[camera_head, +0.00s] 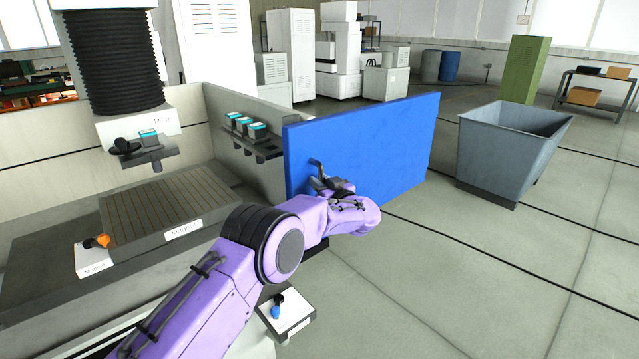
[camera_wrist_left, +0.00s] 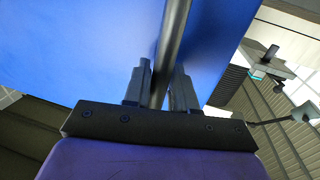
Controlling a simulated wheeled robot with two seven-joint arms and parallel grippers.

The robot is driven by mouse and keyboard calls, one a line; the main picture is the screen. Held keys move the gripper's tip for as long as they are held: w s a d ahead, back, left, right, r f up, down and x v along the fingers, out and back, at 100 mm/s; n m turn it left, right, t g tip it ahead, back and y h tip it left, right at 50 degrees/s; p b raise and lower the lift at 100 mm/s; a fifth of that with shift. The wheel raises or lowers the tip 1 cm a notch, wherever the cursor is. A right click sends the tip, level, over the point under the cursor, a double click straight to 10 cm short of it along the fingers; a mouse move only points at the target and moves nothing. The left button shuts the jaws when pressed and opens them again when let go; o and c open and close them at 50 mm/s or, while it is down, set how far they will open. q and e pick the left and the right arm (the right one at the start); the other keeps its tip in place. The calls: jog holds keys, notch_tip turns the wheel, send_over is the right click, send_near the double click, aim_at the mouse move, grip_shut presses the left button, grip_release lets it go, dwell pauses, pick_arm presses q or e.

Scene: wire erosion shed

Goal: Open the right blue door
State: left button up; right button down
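The blue door (camera_head: 400,140) is a flat upright panel at the right of the machine. It juts out at an angle to the machine's light side wall, over the floor. Its dark handle (camera_head: 316,168) is near the panel's left edge. My left gripper (camera_head: 325,184) is at the handle, its fingers partly hidden by my wrist. In the left wrist view the two fingers (camera_wrist_left: 162,88) stand on either side of the grey handle bar (camera_wrist_left: 174,40), close against it, with the blue panel behind. My right gripper is in neither view.
The machine's slotted table (camera_head: 160,210) and spindle head (camera_head: 140,130) are at left. A small shelf with teal-topped boxes (camera_head: 245,126) is on the side wall. A grey bin (camera_head: 505,150) stands right of the door. Floor in front of the door is clear.

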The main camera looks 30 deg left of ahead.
pick_arm(q)
jog(key=shift+o, duration=0.7)
jog(key=shift+w+a, duration=0.1)
jog(key=b+v, duration=0.2)
jog(key=v, duration=0.8)
jog(key=shift+d, duration=0.25)
